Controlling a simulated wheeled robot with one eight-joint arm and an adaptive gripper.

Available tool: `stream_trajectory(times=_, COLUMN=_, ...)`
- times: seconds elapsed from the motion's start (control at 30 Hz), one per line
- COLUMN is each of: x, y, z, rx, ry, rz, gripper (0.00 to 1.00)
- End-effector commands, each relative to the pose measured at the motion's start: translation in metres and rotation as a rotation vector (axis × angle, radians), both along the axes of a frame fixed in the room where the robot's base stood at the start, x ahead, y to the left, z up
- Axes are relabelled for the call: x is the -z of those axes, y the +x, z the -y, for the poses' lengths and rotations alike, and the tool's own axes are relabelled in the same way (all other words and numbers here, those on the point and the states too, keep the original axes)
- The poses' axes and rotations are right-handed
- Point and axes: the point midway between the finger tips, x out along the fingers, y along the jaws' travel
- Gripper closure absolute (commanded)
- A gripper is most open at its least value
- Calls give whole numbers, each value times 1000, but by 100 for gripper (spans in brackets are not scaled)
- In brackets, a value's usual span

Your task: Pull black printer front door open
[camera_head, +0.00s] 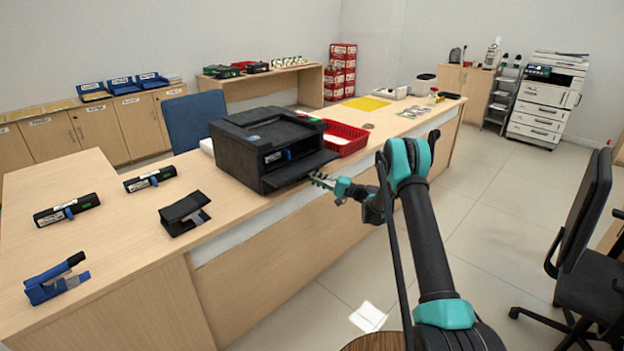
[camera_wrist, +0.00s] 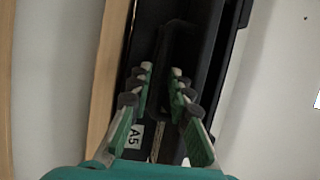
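The black printer (camera_head: 262,140) stands on the counter, with a dark opening in its front face. Its front door (camera_head: 300,169) is folded down and sticks out toward my arm. My gripper (camera_head: 320,180) is at the outer edge of this door. In the wrist view, a dark part of the printer (camera_wrist: 180,30) lies beyond and between my fingertips (camera_wrist: 161,72). A gap shows between the fingers, so my gripper looks open. Whether a finger touches the door cannot be told. An "A5" label (camera_wrist: 134,134) shows beside the left finger.
A red tray (camera_head: 345,138) stands right of the printer. A blue chair (camera_head: 196,119) is behind.

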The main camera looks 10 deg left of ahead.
Motion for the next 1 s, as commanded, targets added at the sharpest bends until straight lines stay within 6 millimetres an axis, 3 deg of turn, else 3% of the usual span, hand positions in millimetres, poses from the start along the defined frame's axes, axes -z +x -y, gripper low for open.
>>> stream_trajectory(times=0.17, x=-2, y=3, z=-11, rx=1, ry=0, rz=0, gripper=81)
stream_trajectory(times=0.47, x=-2, y=3, z=-13, rx=1, ry=0, rz=0, gripper=81)
stream_trajectory(times=0.63, x=-2, y=3, z=-13, rx=1, ry=0, rz=0, gripper=100)
stream_trajectory(times=1.0, x=-2, y=3, z=-13, rx=0, ry=-1, rz=1, gripper=100)
